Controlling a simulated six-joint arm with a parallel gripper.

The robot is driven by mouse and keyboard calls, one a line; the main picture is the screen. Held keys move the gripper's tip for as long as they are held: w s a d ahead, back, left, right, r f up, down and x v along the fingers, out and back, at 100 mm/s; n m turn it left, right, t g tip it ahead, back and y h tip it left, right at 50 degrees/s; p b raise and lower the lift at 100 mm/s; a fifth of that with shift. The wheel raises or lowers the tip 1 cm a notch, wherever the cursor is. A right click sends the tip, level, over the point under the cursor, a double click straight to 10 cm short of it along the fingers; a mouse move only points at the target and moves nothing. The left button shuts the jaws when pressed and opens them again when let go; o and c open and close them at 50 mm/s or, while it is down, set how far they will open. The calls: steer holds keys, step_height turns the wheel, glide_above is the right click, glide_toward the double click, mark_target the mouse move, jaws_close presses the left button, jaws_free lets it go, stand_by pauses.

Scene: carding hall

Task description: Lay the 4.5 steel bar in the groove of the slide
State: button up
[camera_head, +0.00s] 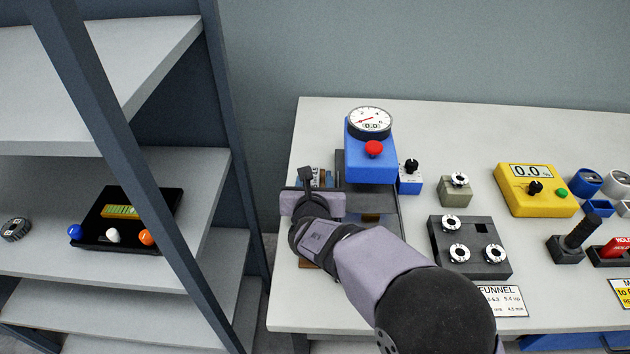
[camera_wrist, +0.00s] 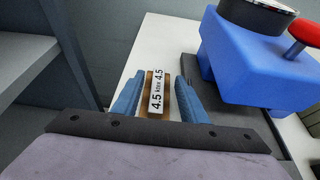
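A bar-shaped piece with a white label reading "4.5 ktex 4.5" (camera_wrist: 157,92) and brown edges lies between the two blue fingers of my gripper (camera_wrist: 158,98) in the wrist view. The fingers stand apart on either side of it; whether they press on it I cannot tell. In the head view my gripper (camera_head: 313,178) is at the left end of the table, left of the blue gauge unit (camera_head: 371,160). A grey slide-like plate (camera_head: 386,202) shows below that unit, partly behind my arm. Its groove is not clear.
The blue unit carries a round dial (camera_head: 370,121) and a red knob (camera_head: 374,149), close right of my gripper. A dark block with white knobs (camera_head: 470,235) and a yellow meter (camera_head: 535,200) stand further right. A shelf rack (camera_head: 232,140) stands left of the table (camera_head: 440,125).

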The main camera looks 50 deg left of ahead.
mark_target(316, 168)
steer(key=shift+p+x, duration=0.9)
steer(key=shift+x, duration=1.4)
steer(key=shift+a, duration=0.1)
steer(key=shift+r, duration=0.1)
jaws_close()
